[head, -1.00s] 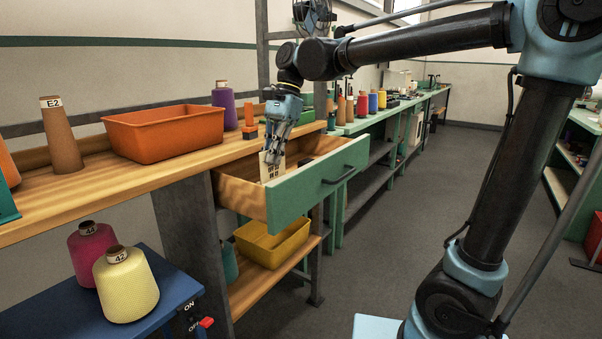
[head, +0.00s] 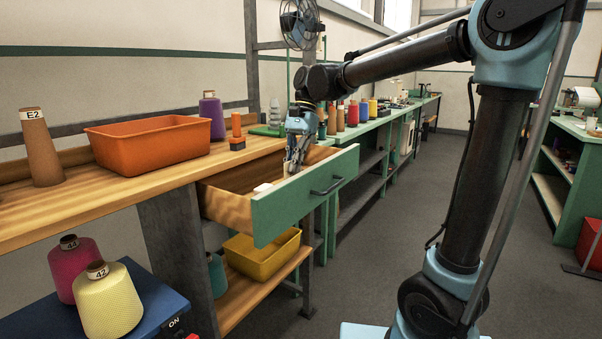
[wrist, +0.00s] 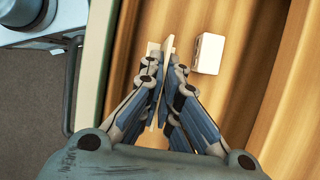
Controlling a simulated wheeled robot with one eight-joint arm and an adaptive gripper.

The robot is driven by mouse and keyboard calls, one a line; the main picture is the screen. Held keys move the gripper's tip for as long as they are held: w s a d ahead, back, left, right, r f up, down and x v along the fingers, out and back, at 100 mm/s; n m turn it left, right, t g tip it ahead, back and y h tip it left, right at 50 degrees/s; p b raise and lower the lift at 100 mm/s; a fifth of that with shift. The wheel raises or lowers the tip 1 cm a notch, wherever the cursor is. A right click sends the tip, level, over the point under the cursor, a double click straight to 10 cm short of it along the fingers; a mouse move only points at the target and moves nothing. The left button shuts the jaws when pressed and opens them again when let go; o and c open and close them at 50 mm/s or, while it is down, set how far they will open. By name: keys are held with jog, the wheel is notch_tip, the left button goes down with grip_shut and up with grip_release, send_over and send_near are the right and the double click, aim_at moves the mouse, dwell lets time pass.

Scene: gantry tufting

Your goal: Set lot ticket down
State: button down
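My gripper (head: 292,168) reaches down into the open drawer (head: 305,196), behind its green front. In the wrist view my gripper (wrist: 162,58) has its fingers closed on a thin cream card, the lot ticket (wrist: 167,52), seen nearly edge-on. The ticket stands upright between the fingers above the wooden drawer floor. I cannot tell whether its lower edge touches the floor. Its printed face is turned out of sight, and in the head view it is hard to make out.
A small white block (wrist: 207,53) lies in the drawer beside the fingers; it also shows in the head view (head: 263,187). An orange bin (head: 150,147) and thread cones stand on the bench. A yellow bin (head: 262,255) sits below. The drawer floor around the block is bare.

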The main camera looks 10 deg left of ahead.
jog(key=w, duration=0.1)
jog(key=w+d, duration=0.1)
jog(key=w, duration=0.2)
jog(key=shift+d, duration=0.3)
jog(key=shift+f, duration=1.75)
jog(key=c, duration=1.8)
grip_release()
jog(key=shift+f, duration=0.1)
jog(key=v, duration=1.2)
jog(key=shift+s, duration=0.1)
